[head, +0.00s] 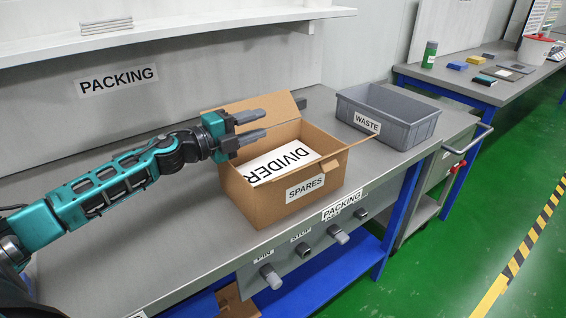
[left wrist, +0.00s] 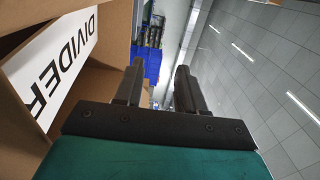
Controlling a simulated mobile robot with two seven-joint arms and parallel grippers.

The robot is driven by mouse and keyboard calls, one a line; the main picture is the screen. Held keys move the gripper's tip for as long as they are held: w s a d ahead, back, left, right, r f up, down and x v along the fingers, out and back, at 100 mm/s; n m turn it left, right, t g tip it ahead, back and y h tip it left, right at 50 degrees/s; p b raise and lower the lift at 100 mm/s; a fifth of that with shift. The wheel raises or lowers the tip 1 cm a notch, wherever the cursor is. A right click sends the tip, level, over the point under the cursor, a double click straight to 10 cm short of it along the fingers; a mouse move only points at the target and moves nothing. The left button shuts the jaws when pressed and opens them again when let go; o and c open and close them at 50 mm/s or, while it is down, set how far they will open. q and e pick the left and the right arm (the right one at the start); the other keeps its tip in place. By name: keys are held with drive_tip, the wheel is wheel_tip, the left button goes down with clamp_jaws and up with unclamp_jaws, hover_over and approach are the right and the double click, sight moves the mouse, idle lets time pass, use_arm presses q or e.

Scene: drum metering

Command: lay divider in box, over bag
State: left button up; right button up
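The white divider (head: 275,164), printed DIVIDER, lies inside the open cardboard box (head: 262,205) labelled SPARES. It looks slightly tilted in the box. It also shows at the left of the left wrist view (left wrist: 50,66), between the brown box walls. My left gripper (head: 261,125) is above the back left part of the box, its two fingers apart and pointing right. In the left wrist view the fingers (left wrist: 158,90) have an empty gap between them, clear of the divider. No bag is visible; the divider covers much of the box's inside. My right gripper is not in view.
A grey WASTE bin (head: 398,137) stands on the packing bench (head: 170,255), right of the box. Box flaps stick up at the back and out at the right. A shelf (head: 200,28) runs above the bench. The bench left of the box is mostly clear.

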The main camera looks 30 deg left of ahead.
use_arm(q)
drive_tip(key=shift+s, duration=0.15)
drive_tip(key=v, duration=1.2)
drive_tip(key=shift+s, duration=0.3)
